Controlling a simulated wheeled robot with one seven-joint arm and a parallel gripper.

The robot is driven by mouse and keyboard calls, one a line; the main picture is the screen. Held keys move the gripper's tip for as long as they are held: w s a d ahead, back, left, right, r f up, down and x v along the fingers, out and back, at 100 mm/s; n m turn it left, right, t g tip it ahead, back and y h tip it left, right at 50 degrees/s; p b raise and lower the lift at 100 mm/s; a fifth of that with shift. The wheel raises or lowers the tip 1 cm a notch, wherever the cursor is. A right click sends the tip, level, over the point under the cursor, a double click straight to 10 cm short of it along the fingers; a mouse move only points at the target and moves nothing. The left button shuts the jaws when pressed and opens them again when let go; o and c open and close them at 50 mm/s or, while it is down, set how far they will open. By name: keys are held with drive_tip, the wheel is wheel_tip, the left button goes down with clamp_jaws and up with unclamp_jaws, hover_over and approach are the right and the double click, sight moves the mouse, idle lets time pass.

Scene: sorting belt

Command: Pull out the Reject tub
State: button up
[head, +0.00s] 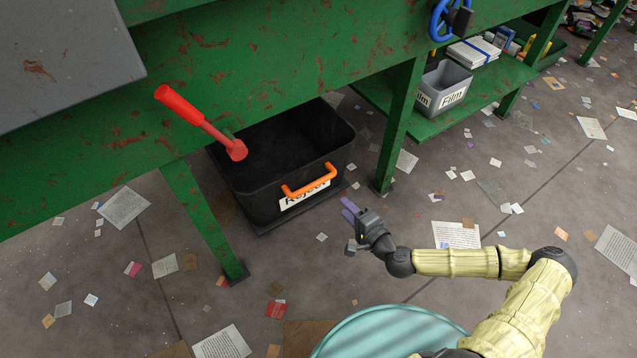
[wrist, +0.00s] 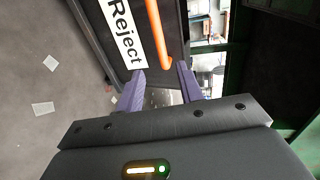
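The Reject tub (head: 265,200) is a black open tub under the green sorting frame, on a dark flat base on the floor. Its front carries a white "Reject" label and an orange bar handle (head: 309,181). My gripper (head: 348,214) is in front of the tub, to the right of and a little below the handle in the head view. In the wrist view the purple fingers (wrist: 159,88) are apart with nothing between them. There the label (wrist: 125,32) and the orange handle (wrist: 158,35) show just beyond the fingertips. The fingers do not close on the handle.
Green legs stand on both sides of the tub, the left one (head: 205,222) and the right one (head: 398,125). A red lever (head: 200,120) juts out above the tub. A grey Film bin (head: 443,90) sits on a low shelf at right. Scattered paper lies on the open floor.

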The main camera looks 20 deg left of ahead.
sight(320, 183)
drive_tip(key=b+x, duration=0.6)
drive_tip(key=x, duration=0.8)
drive_tip(key=shift+w+a+f, duration=0.1)
drive_tip(key=shift+w+f, duration=0.05)
drive_tip(key=shift+f, duration=0.05)
drive_tip(key=shift+w+a+r, duration=0.1)
drive_tip(key=shift+w+a, duration=0.2)
drive_tip(key=shift+a, duration=0.05)
drive_tip(key=shift+c, duration=0.5)
clamp_jaws()
